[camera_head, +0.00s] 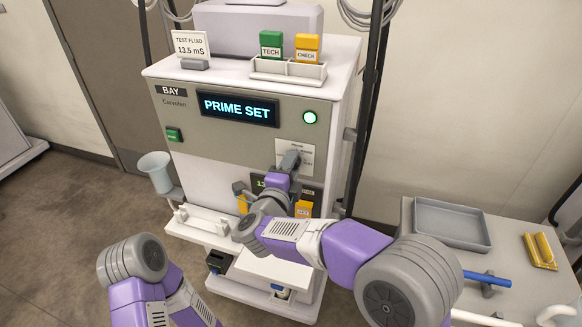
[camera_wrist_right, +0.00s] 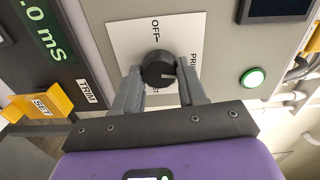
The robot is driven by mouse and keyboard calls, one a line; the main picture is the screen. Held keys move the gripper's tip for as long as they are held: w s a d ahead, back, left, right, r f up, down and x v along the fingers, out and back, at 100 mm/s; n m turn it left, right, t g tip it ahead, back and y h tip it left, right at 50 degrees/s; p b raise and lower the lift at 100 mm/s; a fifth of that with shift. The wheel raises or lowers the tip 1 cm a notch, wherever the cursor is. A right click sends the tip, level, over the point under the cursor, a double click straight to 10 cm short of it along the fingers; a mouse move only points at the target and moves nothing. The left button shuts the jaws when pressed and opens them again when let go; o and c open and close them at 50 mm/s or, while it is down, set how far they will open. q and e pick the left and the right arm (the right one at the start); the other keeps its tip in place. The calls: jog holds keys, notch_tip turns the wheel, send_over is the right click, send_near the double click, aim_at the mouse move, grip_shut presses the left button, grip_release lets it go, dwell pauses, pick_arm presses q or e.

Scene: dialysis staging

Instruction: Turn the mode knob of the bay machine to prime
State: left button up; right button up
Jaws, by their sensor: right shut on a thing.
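The bay machine (camera_head: 230,145) stands ahead, and its screen (camera_head: 238,108) reads PRIME SET. The mode knob (camera_wrist_right: 157,66) is black and round, on a white label plate (camera_wrist_right: 128,38) with OFF and a partly hidden word starting PRI. A pale mark on the knob faces right in the wrist view, toward the PRI side. My right gripper (camera_wrist_right: 160,72) is shut on the knob, one finger on each side. In the head view my right gripper (camera_head: 290,160) is at the label plate and hides the knob. My left arm shows at the lower left, but its gripper is out of frame.
A round green light (camera_head: 310,117) glows beside the screen. A yellow SET tag (camera_wrist_right: 42,103) sticks out beside a small display near the knob. Green and yellow blocks stand in a holder (camera_head: 288,71) on top. A side table with a grey tray (camera_head: 452,222) is at right.

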jog(key=o, duration=1.1)
jog(key=shift+c, duration=0.2)
jog(key=shift+s, duration=0.1)
jog(key=p+v, duration=0.1)
jog(key=v, duration=0.6)
jog(key=shift+s, duration=0.2)
jog(key=shift+a, duration=0.1)
